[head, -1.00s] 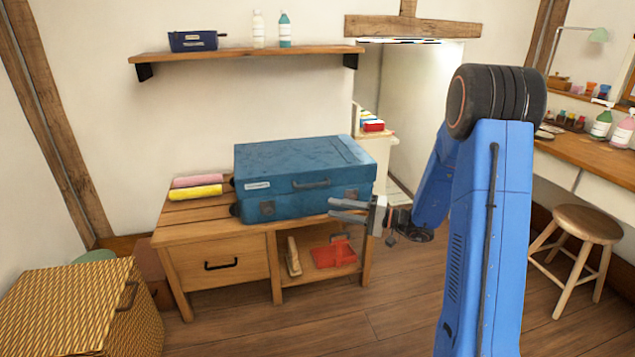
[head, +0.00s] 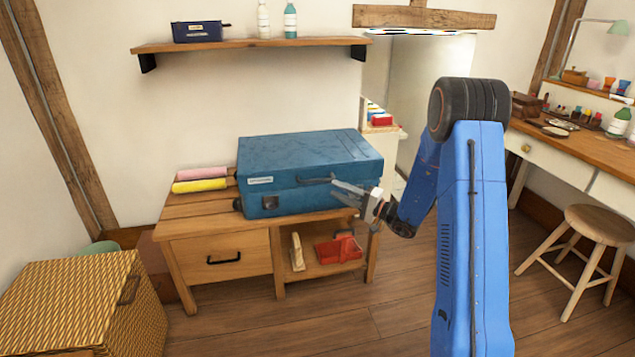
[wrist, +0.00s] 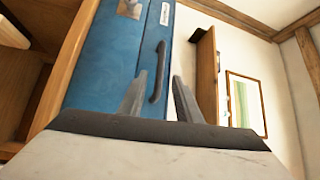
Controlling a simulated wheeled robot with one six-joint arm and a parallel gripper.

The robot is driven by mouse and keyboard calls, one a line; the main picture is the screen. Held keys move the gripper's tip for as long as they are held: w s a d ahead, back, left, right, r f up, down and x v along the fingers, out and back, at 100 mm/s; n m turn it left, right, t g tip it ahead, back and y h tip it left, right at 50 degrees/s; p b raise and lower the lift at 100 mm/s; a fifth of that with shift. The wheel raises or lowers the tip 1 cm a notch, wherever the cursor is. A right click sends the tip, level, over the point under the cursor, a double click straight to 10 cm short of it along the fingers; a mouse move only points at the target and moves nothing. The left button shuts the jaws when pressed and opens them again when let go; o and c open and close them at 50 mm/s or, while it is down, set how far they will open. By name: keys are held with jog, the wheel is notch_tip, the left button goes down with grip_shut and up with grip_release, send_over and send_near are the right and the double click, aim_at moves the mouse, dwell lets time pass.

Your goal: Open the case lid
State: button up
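The blue case (head: 310,160) lies on the wooden bench, its lid down. In the wrist view, the handle (wrist: 158,72) of the case (wrist: 110,65) appears just beyond and between the open fingertips (wrist: 160,85). I cannot tell whether a finger touches the case.
The wooden bench (head: 185,225) has a drawer and an open shelf with a red item (head: 338,249). Two rolls (head: 200,185) lie left of the case. A wicker basket (head: 75,300) stands front left, a stool (head: 590,225) right. A wall shelf (head: 250,46) is above.

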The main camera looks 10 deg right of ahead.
aim_at(317, 181)
jog(key=x, duration=0.9)
jog(key=shift+w+a, duration=0.1)
jog(key=shift+a, duration=0.05)
jog(key=shift+c, duration=0.7)
grip_shut()
